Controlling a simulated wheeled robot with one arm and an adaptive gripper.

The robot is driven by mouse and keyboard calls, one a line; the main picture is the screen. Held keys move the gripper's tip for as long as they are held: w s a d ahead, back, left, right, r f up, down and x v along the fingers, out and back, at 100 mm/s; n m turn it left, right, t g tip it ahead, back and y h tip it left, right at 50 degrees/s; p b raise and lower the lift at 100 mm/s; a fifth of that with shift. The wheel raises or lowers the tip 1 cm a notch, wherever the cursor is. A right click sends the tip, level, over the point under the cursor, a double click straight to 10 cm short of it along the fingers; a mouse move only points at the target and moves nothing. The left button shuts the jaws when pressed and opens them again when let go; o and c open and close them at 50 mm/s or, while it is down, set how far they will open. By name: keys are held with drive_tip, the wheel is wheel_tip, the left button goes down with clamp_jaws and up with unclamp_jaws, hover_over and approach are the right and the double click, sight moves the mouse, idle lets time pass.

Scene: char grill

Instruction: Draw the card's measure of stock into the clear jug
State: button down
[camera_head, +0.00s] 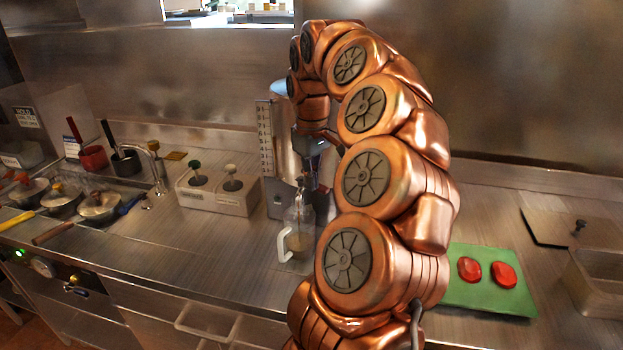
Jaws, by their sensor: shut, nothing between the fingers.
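A tall steel urn (284,125) stands at the back of the counter, mostly behind my arm. An upright marked scale (265,140) is at its left side. The clear jug (299,242) with a white handle (284,245) stands upright below the urn's front, its right side partly hidden by my arm. Something tan shows in its lower part; I cannot tell whether this is stock. My gripper (312,197) is shut and empty, pointing down at the urn's front just above the jug. The tap is not clear.
A white block (219,190) with two knobbed stoppers is left of the jug. Lidded pots (62,199) and a faucet (156,165) are further left. A green board (480,280) with two red pieces lies right of my arm. The front-left counter is clear.

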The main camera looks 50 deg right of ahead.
drive_tip(key=shift+f, duration=0.1)
wheel_tip(320, 180, down, 3)
drive_tip(key=b, duration=0.2)
drive_tip(key=shift+f+b, duration=0.2)
drive_tip(key=shift+b, duration=0.15)
drive_tip(key=shift+d, duration=0.15)
idle(6.3)
